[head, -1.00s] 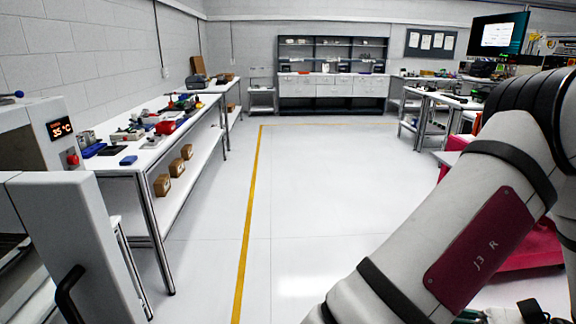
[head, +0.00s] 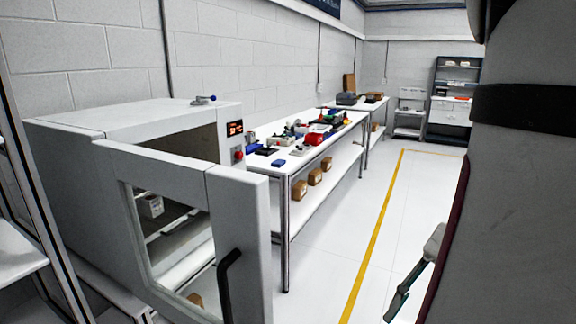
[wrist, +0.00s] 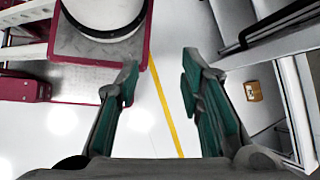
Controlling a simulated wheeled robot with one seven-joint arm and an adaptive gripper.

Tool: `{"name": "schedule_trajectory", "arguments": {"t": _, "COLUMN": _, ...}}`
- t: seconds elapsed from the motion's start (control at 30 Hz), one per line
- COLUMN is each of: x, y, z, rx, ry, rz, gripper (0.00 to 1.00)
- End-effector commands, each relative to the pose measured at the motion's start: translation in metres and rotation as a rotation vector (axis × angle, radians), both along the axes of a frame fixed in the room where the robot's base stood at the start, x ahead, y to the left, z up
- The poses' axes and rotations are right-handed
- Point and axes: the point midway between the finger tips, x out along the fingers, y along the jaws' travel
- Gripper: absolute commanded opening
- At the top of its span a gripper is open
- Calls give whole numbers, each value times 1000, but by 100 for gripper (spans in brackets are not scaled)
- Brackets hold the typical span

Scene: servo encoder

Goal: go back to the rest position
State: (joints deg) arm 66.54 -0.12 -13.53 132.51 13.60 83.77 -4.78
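My gripper (wrist: 160,66) is open and empty in the wrist view, its two green-padded fingers wide apart above the floor. In the head view, part of a finger (head: 407,288) shows at the lower right, beside my large grey arm link. The rest of the gripper is hidden behind that link there. My magenta and white base shows at the upper left of the wrist view.
A white oven (head: 110,125) stands at the left, its windowed door (head: 240,215) open with a black handle. A small pale item (head: 151,206) lies inside. Behind it is a cluttered workbench (head: 300,160). Bare floor with a yellow line (head: 372,250) lies right of these.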

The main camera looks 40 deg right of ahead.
Motion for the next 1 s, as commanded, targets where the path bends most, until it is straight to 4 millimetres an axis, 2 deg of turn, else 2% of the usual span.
{"name": "schedule_trajectory", "arguments": {"t": 0.03, "x": 10, "y": 8, "z": 5, "rx": -54, "ry": -7, "rz": 86, "gripper": 35}}
{"name": "schedule_trajectory", "arguments": {"t": 0.2, "x": 37, "y": 33, "z": 14, "rx": -229, "ry": -44, "rz": 338, "gripper": 35}}
{"name": "schedule_trajectory", "arguments": {"t": 0.5, "x": 74, "y": 85, "z": 33, "rx": -535, "ry": -207, "rz": 762, "gripper": 35}}
{"name": "schedule_trajectory", "arguments": {"t": 0.8, "x": 94, "y": 143, "z": 57, "rx": -795, "ry": -479, "rz": 1114, "gripper": 35}}
{"name": "schedule_trajectory", "arguments": {"t": 1.0, "x": 97, "y": 166, "z": 67, "rx": -878, "ry": -606, "rz": 1225, "gripper": 35}}
